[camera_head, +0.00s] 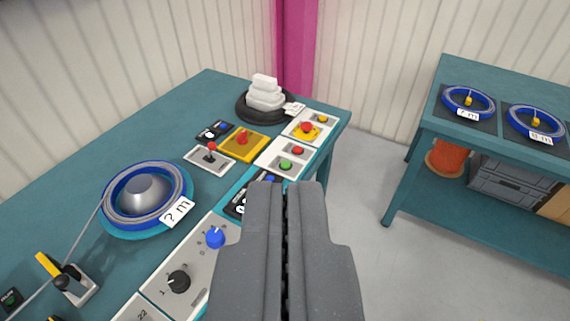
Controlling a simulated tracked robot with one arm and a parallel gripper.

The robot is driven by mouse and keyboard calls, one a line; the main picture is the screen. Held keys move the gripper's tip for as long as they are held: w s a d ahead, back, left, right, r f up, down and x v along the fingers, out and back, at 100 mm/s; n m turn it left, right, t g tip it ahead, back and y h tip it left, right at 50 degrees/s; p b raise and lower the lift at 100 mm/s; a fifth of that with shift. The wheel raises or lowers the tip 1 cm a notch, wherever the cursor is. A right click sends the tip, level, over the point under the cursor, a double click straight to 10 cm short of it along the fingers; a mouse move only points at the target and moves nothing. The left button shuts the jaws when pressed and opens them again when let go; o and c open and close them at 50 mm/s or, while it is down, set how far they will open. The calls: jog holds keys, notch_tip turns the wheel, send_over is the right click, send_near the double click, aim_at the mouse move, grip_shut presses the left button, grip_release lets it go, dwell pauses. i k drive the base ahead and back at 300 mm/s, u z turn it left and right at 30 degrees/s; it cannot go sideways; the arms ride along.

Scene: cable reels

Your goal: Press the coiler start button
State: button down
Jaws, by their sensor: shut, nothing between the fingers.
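A green button (285,165) sits on a white panel along the right edge of the teal bench (130,118), with a red button (297,150) just behind it. I cannot read any label that names the coiler start button. My gripper (287,186) is shut and empty, pointing forward from the bottom of the picture. Its tips appear just below the green button in the picture, apart from it as far as I can tell. The fingers hide part of the bench edge and panels. A coiler with a blue-rimmed reel (148,194) and a "? m" tag stands on the bench.
Near the buttons are a red-on-yellow mushroom button (307,128), a yellow box with a red knob (242,142) and a red-topped lever (210,155). Blue (215,237) and black (179,281) knobs lie left of my gripper. A second teal table (480,137) holds blue reels.

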aim_at(285, 165)
jog(key=u, duration=0.05)
jog(key=k, duration=0.65)
jog(key=z, duration=0.35)
jog(key=i, duration=1.6)
jog(key=u, duration=0.5)
